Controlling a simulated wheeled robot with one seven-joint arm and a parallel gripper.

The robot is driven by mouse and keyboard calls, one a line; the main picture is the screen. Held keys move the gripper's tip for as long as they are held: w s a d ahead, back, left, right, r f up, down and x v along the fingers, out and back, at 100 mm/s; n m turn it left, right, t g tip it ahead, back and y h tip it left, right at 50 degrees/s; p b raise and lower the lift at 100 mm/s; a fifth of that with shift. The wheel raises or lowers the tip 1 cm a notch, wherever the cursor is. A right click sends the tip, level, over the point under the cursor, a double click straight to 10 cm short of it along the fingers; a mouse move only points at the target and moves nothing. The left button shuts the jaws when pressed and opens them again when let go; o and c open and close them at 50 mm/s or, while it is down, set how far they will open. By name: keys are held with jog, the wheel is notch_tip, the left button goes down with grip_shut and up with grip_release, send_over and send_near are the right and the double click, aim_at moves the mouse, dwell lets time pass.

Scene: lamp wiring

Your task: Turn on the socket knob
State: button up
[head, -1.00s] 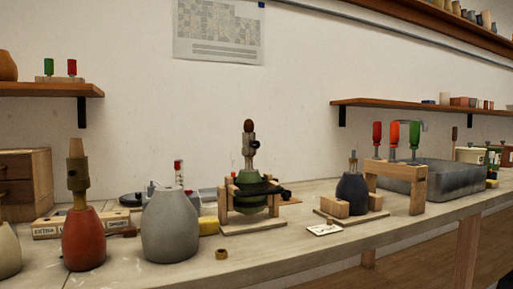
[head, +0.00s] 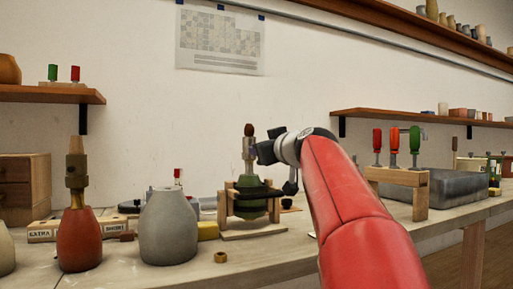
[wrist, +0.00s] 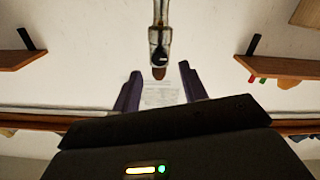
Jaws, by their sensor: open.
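The lamp in the middle of the bench has a green vase body (head: 250,208) held in a wooden stand (head: 226,213). A metal socket (head: 249,150) with a brown tip (head: 249,130) stands upright on top. In the wrist view the socket (wrist: 159,36) hangs in from the top edge, brown tip downward. A small dark round knob (wrist: 162,59) with a pale mark is on the socket's face. My gripper (wrist: 160,90) is open, its two purple fingers apart with the socket tip in line between them. In the head view my gripper (head: 264,152) is just right of the socket; the knob is not clear there.
A grey vase (head: 168,228) and a red vase (head: 80,240) with a socket stand to the left. A wooden rack (head: 398,177) with red, orange and green-handled tools and a grey bin (head: 455,186) are to the right. Shelves hang on the wall.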

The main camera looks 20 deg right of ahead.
jog(key=w+p, duration=0.1)
jog(key=w, duration=0.4)
jog(key=shift+w, duration=0.1)
grip_shut()
